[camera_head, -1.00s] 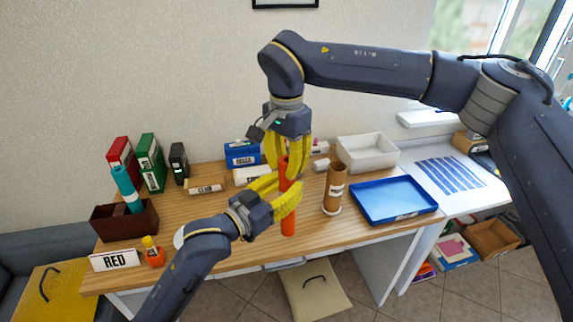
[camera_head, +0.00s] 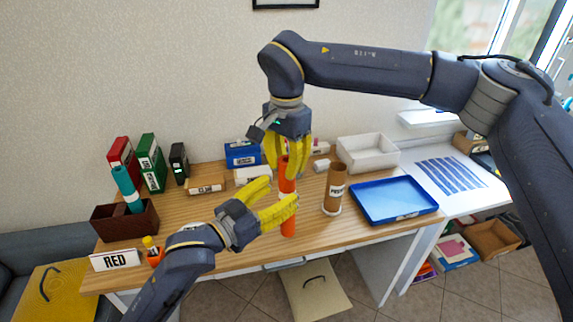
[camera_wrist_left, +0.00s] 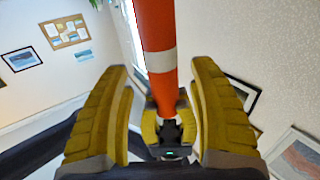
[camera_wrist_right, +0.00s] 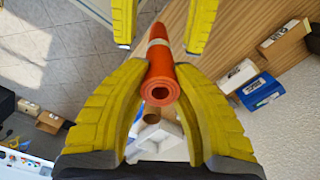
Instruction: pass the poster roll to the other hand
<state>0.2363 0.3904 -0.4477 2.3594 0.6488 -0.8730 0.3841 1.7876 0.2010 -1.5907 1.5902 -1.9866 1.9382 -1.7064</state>
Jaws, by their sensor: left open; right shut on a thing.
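The orange poster roll (camera_head: 288,217) with a white band hangs upright above the table. My right gripper (camera_head: 286,167) is shut on its upper end from above; the right wrist view shows the roll (camera_wrist_right: 159,78) between its fingers. My left gripper (camera_head: 283,196) is open beside the lower part of the roll, its fingers pointing right. In the left wrist view the roll (camera_wrist_left: 157,40) passes between and beyond the open yellow fingers. Whether any left finger touches the roll I cannot tell.
A brown tube holder (camera_head: 335,187) stands right of the roll, with a blue tray (camera_head: 420,211) and a white bin (camera_head: 392,153) beyond. At left are a dark red box (camera_head: 151,215), binders (camera_head: 151,160) and a RED sign (camera_head: 115,260).

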